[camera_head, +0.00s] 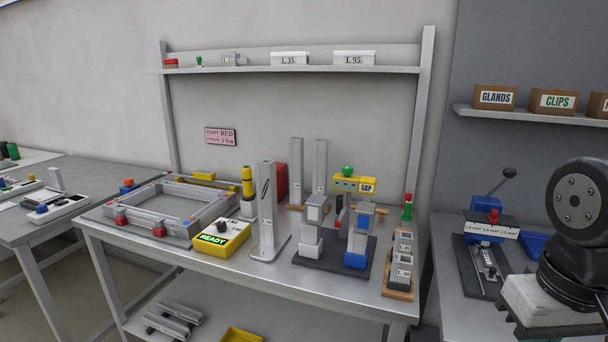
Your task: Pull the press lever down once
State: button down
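The bench press (485,235) stands on the right-hand bench, on a dark base plate. It has a blue body, a red part on top and a white strip marked with mm² sizes. Its lever (498,184) is a thin dark rod that slants up and to the right, ending in a black ball knob (509,173). The lever is raised, with its knob above the press body. My arm fills the right edge with dark round joints and a pale block. My gripper is not in view, so its state and distance from the lever do not show.
A blue tray (535,244) lies beside the press, close to my arm. A shelf (480,113) above carries boxes marked GLANDS (495,98) and CLIPS (553,102). The middle bench (330,292) holds a yellow READY box (220,238), a GAP fixture (352,186) and a clamping frame.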

aim_at(510, 172)
jog(key=u, duration=1.9)
jog(key=i, duration=1.75)
jog(key=z, duration=3.6)
